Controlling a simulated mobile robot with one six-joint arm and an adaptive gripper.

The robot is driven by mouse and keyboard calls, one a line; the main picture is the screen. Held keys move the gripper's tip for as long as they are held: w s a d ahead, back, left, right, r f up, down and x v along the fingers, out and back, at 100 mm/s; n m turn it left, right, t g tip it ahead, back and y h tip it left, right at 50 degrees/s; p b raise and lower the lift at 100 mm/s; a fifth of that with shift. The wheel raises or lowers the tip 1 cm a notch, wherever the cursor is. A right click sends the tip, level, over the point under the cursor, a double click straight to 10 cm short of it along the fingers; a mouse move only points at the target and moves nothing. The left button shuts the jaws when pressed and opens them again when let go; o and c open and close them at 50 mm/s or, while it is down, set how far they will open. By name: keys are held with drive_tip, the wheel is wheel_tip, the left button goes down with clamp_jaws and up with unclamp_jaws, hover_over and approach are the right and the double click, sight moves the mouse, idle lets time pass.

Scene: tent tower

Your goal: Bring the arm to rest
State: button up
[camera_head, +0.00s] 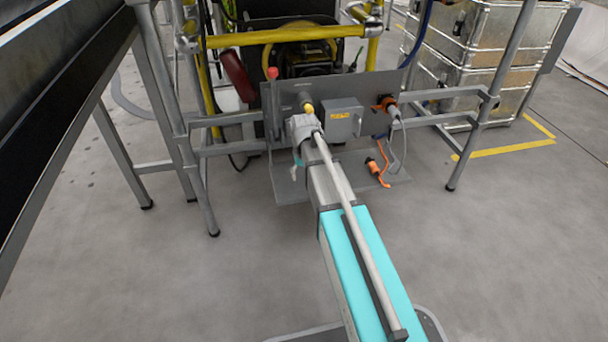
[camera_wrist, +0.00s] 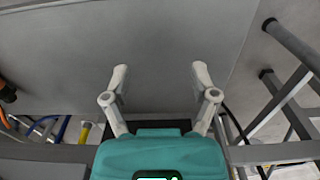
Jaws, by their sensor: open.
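My gripper (camera_wrist: 160,76) shows in the wrist view with its two pale fingers spread wide and nothing between them. A plain grey plate (camera_wrist: 140,35) lies beyond the fingertips; I cannot tell how far off it is. In the head view my arm reaches forward from the bottom to a grey panel (camera_head: 287,98) with a shelf (camera_head: 395,181) below it. My gripper is mostly hidden there behind my arm; only a small teal bit shows near the panel's lower left.
Another orange connector (camera_head: 375,169) is on the shelf. Grey frame legs (camera_head: 206,193) stand beside my arm. Metal cases (camera_head: 485,62) are at the back right. Floor at right is open.

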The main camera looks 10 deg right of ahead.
drive_tip(key=s+a+r+p, duration=0.1)
drive_tip(key=s+r+p, duration=1.7)
drive_tip(key=s, duration=0.1)
wheel_tip(320, 180, up, 37)
drive_tip(key=p, duration=3.7)
drive_tip(key=shift+w+r, duration=0.15)
drive_tip(key=shift+w, duration=0.25)
